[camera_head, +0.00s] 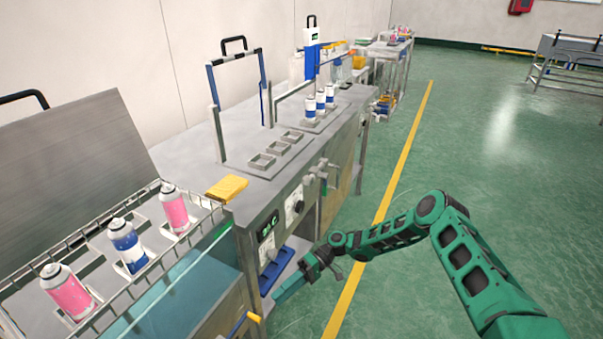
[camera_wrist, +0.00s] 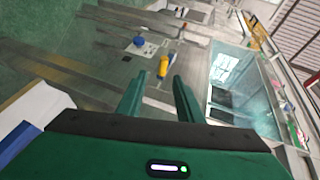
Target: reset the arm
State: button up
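My green arm reaches in from the lower right in the head view. My gripper (camera_head: 284,288) points down and left beside the front of the metal workbench (camera_head: 180,150), at about the height of a blue tray (camera_head: 277,270). In the wrist view my gripper (camera_wrist: 168,77) shows its two green fingers apart with a gap between them.
A wire basket (camera_head: 205,203) at left holds two pink cans (camera_head: 175,207) and a blue-white can (camera_head: 128,246). Several blue-white cans (camera_head: 320,101) stand on the bench, near empty square holders (camera_head: 275,152). A yellow block (camera_head: 227,188) lies on the bench corner.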

jog(key=w+d+r+m+t+h, duration=0.35)
jog(key=d+r+h, duration=0.25)
jog(key=d+r, duration=1.1)
jog(key=s+d+r+m+t+h, duration=0.1)
jog(key=s+d+r+m, duration=0.1)
jog(key=d+r, duration=0.55)
jog(key=s+d+r+m+t+h, duration=0.2)
jog(key=d+r, duration=0.2)
jog(key=d, duration=0.6)
jog(key=s+d+r+m+t+h, duration=0.15)
jog(key=s+d+r+m, duration=0.25)
jog(key=s+d+r, duration=0.6)
jog(key=s+d+r+m+t, duration=0.1)
jog(key=s+d+m, duration=0.1)
jog(key=s, duration=0.6)
jog(key=s+d+m+t, duration=0.1)
jog(key=s+d+m, duration=0.1)
jog(key=s, duration=0.7)
jog(key=shift+d+r+m, duration=0.35)
jog(key=shift+d+r, duration=0.05)
jog(key=shift+d, duration=0.5)
